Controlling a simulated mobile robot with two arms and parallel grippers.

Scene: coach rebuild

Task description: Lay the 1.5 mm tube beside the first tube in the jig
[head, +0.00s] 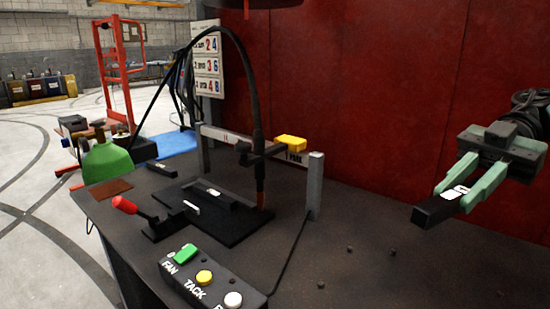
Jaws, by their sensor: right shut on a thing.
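My right gripper (478,186) is at the right, above the bench, shut on a short dark square tube (433,212) with a white label on top. Its near end sticks out past the pale green fingers. The jig (232,234) is a black plate at the middle left of the bench, with a red-handled clamp (125,205) at its left. A dark tube with a white mark (222,199) lies in the jig. The held tube is well to the right of the jig, apart from it. My left gripper is not in view.
A torch (259,150) hangs on a gantry over the jig, with a yellow block (291,142) on its crossbar. Another dark bar (161,168) lies behind the jig. A button box (212,276) stands in front. The bench's right side is mostly clear, with small dark bits.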

